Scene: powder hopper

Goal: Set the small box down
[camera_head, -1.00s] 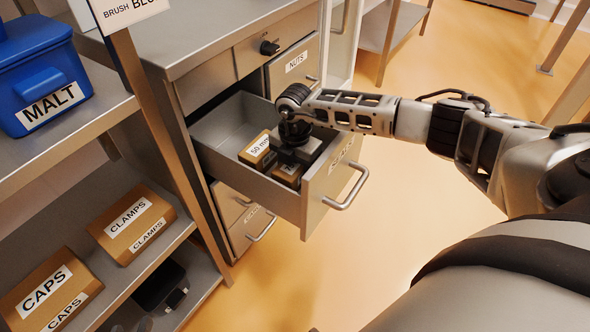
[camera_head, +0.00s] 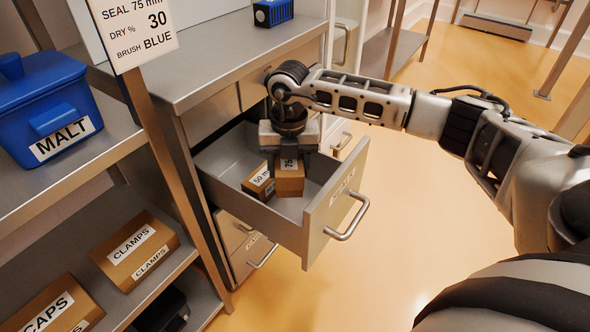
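A small brown box marked 75 (camera_head: 290,180) hangs under my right gripper (camera_head: 289,145), which is shut on it. The box is upright, label toward me, above the floor of the open drawer (camera_head: 335,205). A second small brown box marked 50 mm (camera_head: 259,182) lies in the drawer just left of the held box, which partly overlaps it in view. I cannot tell whether the two touch. My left gripper is not in view.
The grey cabinet (camera_head: 225,65) stands behind the drawer, with a blue block (camera_head: 272,12) on top. Shelves at left hold the blue MALT bin (camera_head: 50,115), a CLAMPS box (camera_head: 135,250) and a CAPS box (camera_head: 50,310). A sign (camera_head: 130,30) hangs by the post. Drawer floor is bare around the boxes.

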